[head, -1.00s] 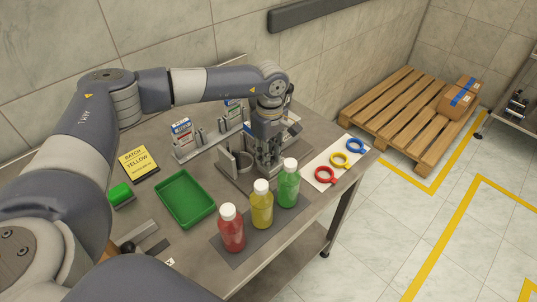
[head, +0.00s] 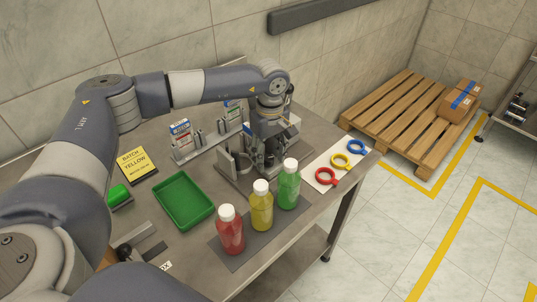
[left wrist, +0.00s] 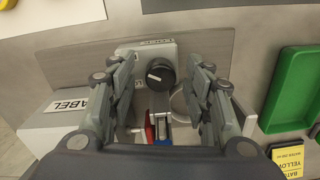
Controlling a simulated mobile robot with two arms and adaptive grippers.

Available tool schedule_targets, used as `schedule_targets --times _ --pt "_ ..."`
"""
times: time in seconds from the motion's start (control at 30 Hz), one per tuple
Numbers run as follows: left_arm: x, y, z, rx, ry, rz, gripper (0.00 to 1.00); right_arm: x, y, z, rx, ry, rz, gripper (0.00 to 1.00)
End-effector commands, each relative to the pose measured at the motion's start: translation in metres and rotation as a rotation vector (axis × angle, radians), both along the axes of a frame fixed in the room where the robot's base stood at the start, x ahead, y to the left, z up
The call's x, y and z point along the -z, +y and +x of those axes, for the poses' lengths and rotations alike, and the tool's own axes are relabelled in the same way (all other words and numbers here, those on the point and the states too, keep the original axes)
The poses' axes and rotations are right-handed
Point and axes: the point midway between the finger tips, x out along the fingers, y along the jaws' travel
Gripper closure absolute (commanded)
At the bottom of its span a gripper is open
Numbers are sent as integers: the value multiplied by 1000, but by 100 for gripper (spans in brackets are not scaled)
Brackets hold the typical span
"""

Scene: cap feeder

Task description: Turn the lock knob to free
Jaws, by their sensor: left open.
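The lock knob (left wrist: 160,74) is a round black knob with a white pointer mark, set on a light grey plate (left wrist: 134,52). In the left wrist view the white mark points sideways with a slight slant. My left gripper (left wrist: 163,68) is open, with one finger on each side of the knob and visible gaps between them. My right gripper is not in view.
Red (head: 230,232), yellow (head: 262,208) and green (head: 289,186) bottles stand in front of the fixture. A green tray (head: 184,201) lies to the left. Colored rings (head: 341,161) lie on a white sheet at right. A yellow batch card (head: 137,164) stands at left.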

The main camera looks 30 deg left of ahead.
Motion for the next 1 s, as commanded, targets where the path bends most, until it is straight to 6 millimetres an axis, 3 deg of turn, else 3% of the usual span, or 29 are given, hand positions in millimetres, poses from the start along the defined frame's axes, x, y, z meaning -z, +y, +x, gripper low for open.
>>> schedule_targets --times 0.17,0.5,0.7,1.0 --pt "-10 0 1 0 -2 -1 54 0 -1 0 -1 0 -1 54" --pt "-79 -1 3 0 -4 0 54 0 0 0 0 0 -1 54" --pt "-110 -2 3 0 -2 0 54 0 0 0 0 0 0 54" --pt "-120 -2 3 1 0 0 54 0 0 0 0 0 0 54"
